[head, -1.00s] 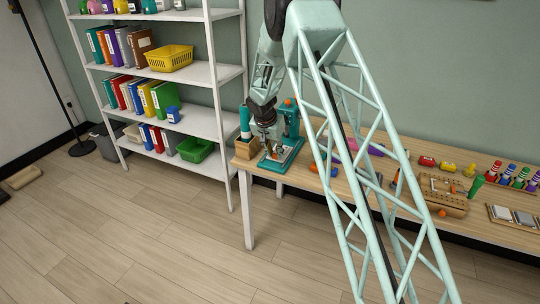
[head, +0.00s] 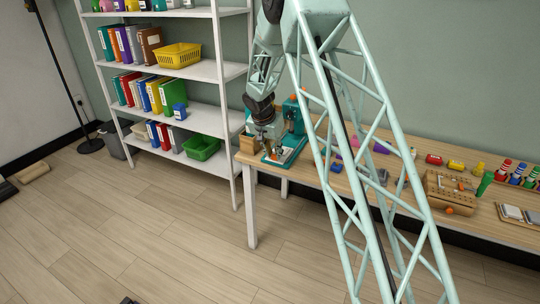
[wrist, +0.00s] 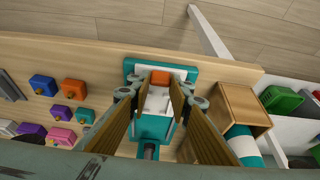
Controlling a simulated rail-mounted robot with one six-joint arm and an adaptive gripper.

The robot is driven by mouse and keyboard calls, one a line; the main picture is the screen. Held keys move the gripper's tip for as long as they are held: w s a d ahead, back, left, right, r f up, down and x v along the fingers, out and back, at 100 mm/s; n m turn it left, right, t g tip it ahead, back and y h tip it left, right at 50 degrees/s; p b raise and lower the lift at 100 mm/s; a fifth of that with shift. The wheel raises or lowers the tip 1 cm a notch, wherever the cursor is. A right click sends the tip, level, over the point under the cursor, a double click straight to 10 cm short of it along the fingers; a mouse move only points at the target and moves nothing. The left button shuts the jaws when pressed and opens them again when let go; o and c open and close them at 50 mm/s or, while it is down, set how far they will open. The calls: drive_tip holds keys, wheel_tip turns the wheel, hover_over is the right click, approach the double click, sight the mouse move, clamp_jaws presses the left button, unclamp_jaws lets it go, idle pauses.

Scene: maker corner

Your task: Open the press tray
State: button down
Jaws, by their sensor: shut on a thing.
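The teal press (head: 287,152) stands at the left end of the workbench. In the wrist view its teal base (wrist: 131,72) surrounds a pale tray (wrist: 158,101) with an orange front piece (wrist: 160,77). My gripper (wrist: 158,86) is over the tray, with its brown fingers on both sides of the orange piece, and is shut on it. The exact contact at the fingertips is hard to see. In the head view my gripper (head: 268,143) is at the press's front and hides part of it.
A wooden box (wrist: 230,105) with a teal-and-white cylinder (wrist: 243,146) stands close beside the press. Several colored blocks (wrist: 60,112) lie on the other side. A white shelf unit (head: 221,118) stands left of the workbench (head: 332,184).

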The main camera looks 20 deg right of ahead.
drive_tip(key=c, duration=2.4)
unclamp_jaws()
drive_tip(key=shift+o, duration=0.2)
drive_tip(key=shift+r, duration=0.2)
drive_tip(key=v, duration=1.1)
drive_tip(key=shift+s+a+r, duration=0.2)
drive_tip(key=shift+r, duration=0.05)
drive_tip(key=shift+r, duration=0.1)
